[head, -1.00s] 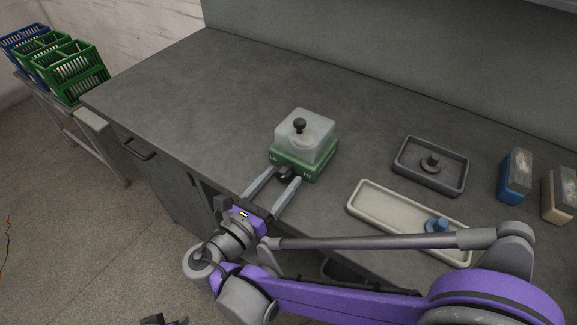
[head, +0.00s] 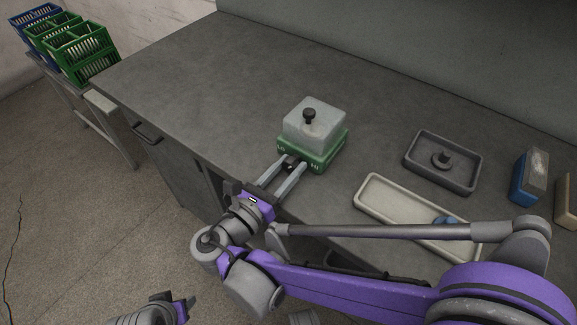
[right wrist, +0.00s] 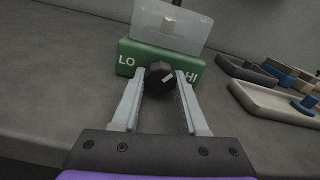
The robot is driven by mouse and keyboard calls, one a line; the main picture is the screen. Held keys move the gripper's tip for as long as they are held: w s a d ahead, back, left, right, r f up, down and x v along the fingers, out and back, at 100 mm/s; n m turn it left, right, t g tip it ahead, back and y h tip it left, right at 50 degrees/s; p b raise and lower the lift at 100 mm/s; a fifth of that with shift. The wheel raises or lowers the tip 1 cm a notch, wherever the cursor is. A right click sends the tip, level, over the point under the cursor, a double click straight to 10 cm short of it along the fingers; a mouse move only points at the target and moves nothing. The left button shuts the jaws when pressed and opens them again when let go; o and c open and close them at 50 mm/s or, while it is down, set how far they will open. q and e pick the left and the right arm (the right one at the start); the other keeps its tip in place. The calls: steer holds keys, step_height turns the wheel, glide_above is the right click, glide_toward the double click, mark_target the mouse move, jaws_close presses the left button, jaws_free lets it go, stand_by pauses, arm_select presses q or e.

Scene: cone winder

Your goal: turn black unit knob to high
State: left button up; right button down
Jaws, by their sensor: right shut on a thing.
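A green unit (head: 318,152) with a frosted clear cover (head: 314,126) stands near the bench's front edge. In the right wrist view the green front (right wrist: 140,55) reads LO at left and HI at right. Between the labels is a black front knob (right wrist: 158,76) with a pale mark right of its middle, slanting up toward HI. My right gripper (head: 292,166) is shut on this front knob, one finger on each side. My left arm's end (head: 165,310) shows only partly at the bottom edge; its jaws are not clear.
Right of the unit are a cream tray (head: 385,203) holding a blue part (head: 446,220), a dark tray (head: 468,181) with a post, and a blue block with a pale top (head: 523,190). Green crates (head: 88,68) stand on a side stand at left. The bench left of the unit is clear.

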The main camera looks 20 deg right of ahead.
steer(key=shift+r+m+p, duration=0.15)
steer(key=shift+m+p, duration=0.55)
steer(key=shift+m, duration=0.4)
steer(key=m+p, duration=0.1)
steer(key=m, duration=0.2)
steer(key=shift+w, duration=0.1)
steer(key=shift+c, duration=2.2)
jaws_free()
steer(key=shift+a, duration=0.1)
